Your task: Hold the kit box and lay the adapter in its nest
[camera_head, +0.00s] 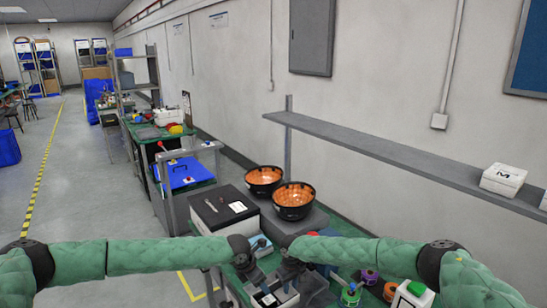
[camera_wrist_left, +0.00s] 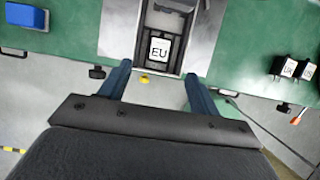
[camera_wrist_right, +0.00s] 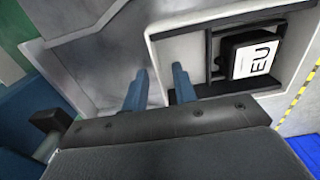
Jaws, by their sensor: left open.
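The kit box (camera_head: 287,296) is a light grey open box at the bottom of the head view. Its wall also shows in the right wrist view (camera_wrist_right: 165,45). A black adapter with a white EU label (camera_wrist_left: 160,50) lies inside the black-framed nest (camera_wrist_left: 147,22) in the box; it also shows in the right wrist view (camera_wrist_right: 255,55). I cannot tell how deep it sits. My left gripper (camera_wrist_left: 158,78) is open and empty, pointing at the box's near side. My right gripper (camera_wrist_right: 160,75) has the box wall between its partly closed fingers.
Two more labelled black adapters (camera_wrist_left: 296,70) stand on the green bench, right in the left wrist view. A blue block (camera_wrist_left: 25,15) is at left. Two orange-lined black bowls (camera_head: 293,200) and a black-topped box (camera_head: 222,210) stand beyond my grippers. A wall shelf (camera_head: 400,160) runs at right.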

